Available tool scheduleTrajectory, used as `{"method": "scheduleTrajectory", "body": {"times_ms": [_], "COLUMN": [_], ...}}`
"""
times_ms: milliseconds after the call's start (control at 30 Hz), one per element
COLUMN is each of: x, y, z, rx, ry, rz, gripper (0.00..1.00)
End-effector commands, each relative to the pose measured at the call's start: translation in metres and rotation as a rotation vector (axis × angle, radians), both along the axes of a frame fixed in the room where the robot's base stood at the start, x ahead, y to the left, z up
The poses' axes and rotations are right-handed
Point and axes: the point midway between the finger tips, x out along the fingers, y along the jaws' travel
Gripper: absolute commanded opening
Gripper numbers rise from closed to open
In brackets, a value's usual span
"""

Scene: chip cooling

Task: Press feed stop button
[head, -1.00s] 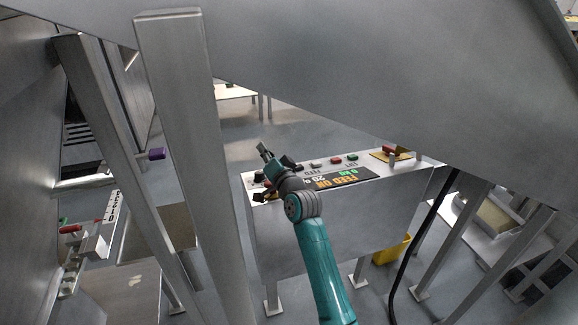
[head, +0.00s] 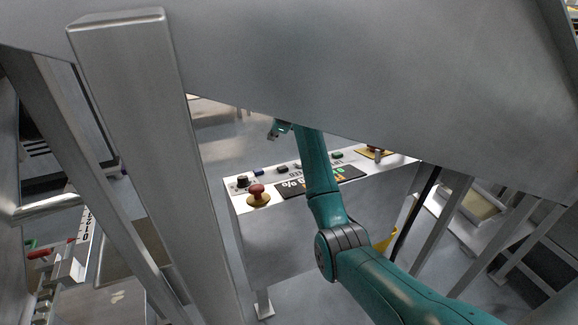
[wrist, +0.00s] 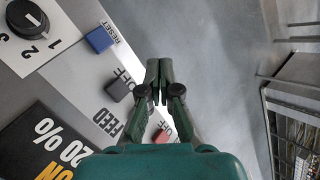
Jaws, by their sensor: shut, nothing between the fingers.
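The control panel (head: 213,172) stands in the middle of the head view. A black button (wrist: 118,90) sits in the wrist view beside the words OFF and FEED; a dark button (head: 282,168) shows in the head view. A red button (wrist: 160,136), marked OFF, is partly hidden behind my gripper. Which is the feed stop button is not certain. My gripper (wrist: 158,64) is shut and empty. Its tips show against the floor, past the panel's edge, to the right of the black button. In the head view my gripper (head: 276,131) is above the panel's far side, touching nothing visible.
A blue RESET button (wrist: 101,38) and a numbered knob (wrist: 26,18) are near the black button. A red mushroom button (head: 257,190) is at the panel's near left. A green button (head: 337,155) is farther right. A large metal hopper (head: 380,70) hangs close above my arm.

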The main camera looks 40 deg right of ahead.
Motion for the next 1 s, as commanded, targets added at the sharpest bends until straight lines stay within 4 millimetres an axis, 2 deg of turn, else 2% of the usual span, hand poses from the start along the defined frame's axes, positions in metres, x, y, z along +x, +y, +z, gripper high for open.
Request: {"method": "scheduleTrajectory", "body": {"times_ms": [200, 633, 767, 1000], "x": [-0.008, -0.010, -0.012, -0.020], "y": [-0.004, -0.004, -0.003, -0.001], "z": [0.009, 0.008, 0.002, -0.025], "rx": [0.089, 0.100, 0.101, 0.100], "ry": [0.097, 0.109, 0.109, 0.109], "rz": [-0.106, -0.119, -0.119, -0.118], "gripper": [0.00, 0.00, 0.00, 0.00]}}
